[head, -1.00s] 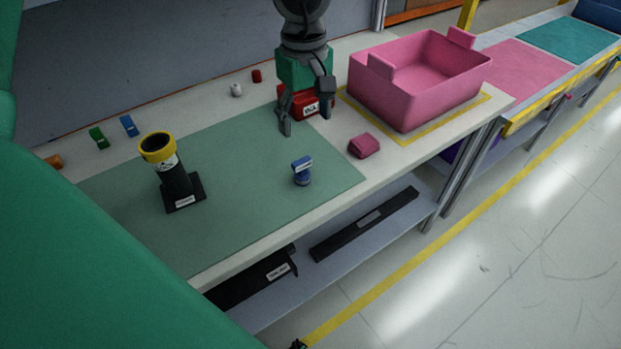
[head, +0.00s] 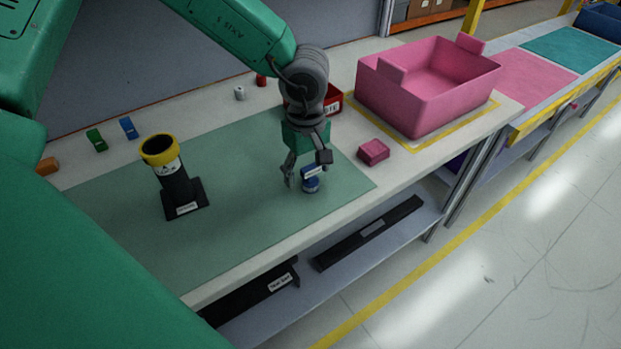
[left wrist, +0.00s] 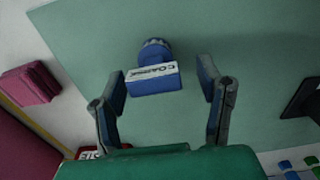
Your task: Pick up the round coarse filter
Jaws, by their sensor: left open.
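The round coarse filter (head: 311,184) is a small blue round piece with a white-labelled top block. It stands on the green mat (head: 240,205) near its right end. In the left wrist view the filter (left wrist: 155,75) shows a label reading "COARSE", between and a little beyond the two fingertips. My left gripper (head: 307,180) is open and empty, with its fingers pointing down around the filter's near space; in the left wrist view the gripper (left wrist: 162,92) has one finger on each side, apart from it. My right gripper is not in view.
A black stand with a yellow ring (head: 172,175) stands left on the mat. A pink block (head: 373,152) and a pink bin (head: 425,85) are to the right. A red bin (head: 333,100) is behind my gripper. Small coloured pieces line the back edge.

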